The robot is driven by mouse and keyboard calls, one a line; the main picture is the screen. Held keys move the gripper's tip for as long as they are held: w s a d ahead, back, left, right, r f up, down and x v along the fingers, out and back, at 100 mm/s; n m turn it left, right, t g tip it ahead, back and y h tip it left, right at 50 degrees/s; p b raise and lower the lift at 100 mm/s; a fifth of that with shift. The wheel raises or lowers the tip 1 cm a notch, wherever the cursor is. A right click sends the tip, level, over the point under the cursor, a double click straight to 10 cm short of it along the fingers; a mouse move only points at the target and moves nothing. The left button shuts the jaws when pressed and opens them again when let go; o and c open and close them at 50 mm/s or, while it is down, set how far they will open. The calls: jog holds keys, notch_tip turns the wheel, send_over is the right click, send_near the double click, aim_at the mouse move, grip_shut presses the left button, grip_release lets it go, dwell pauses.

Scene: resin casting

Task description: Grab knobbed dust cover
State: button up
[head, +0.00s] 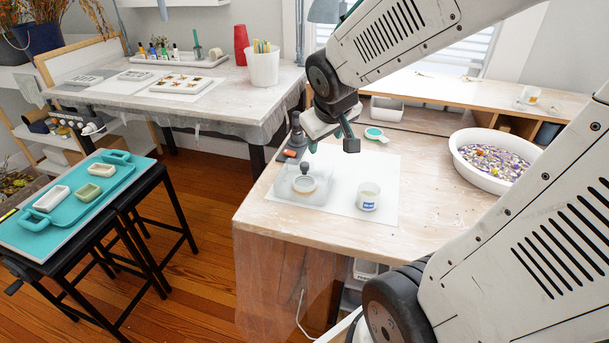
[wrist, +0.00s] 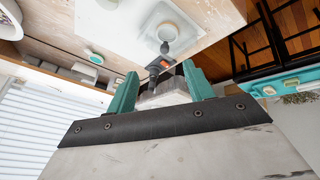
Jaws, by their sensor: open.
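The knobbed dust cover (head: 289,191) is a clear, low box with a dark knob on top. It stands on a white sheet near the left edge of the wooden workbench, over what looks like a round pale piece. In the wrist view the clear cover (wrist: 150,18) shows near the top, its dark knob beyond my fingertips. My gripper (head: 331,143) hangs above the bench, higher than the cover and a little to its right in the head view. Its teal fingers (wrist: 159,78) are apart with nothing held between them.
A dark tool with an orange part (head: 289,153) lies behind the cover. A white labelled cup (head: 368,197) stands to its right, and a teal-rimmed round item (head: 376,134) lies farther back. A white basin (head: 457,141) of colourful bits is at right. Bare bench lies in front.

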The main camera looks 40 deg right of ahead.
jog(key=w+d+f+t, duration=0.2)
jog(key=w+d+f, duration=0.3)
jog(key=w+d, duration=0.15)
jog(key=n+t+y, duration=0.3)
jog(key=t+y, duration=0.1)
send_over(308, 166)
jog(key=s+d, duration=0.2)
jog(key=s, duration=0.3)
jog(key=f, duration=1)
jog(key=shift+w+d+f, duration=0.1)
jog(key=shift+w+f, duration=0.05)
jog(key=shift+w, duration=0.05)
jog(key=f+y, duration=0.1)
jog(key=f+t, duration=0.1)
jog(key=f+t+y, duration=0.1)
jog(key=f, duration=0.1)
jog(key=shift+s+a+y, duration=0.3)
jog(key=shift+s+a, duration=0.05)
jog(key=shift+s, duration=0.05)
jog(key=shift+x, duration=1.15)
jog(key=x, duration=0.5)
jog(key=shift+w+f, duration=0.2)
jog(key=c, duration=1.1)
jog(key=shift+o, duration=0.2)
jog(key=shift+r, duration=0.1)
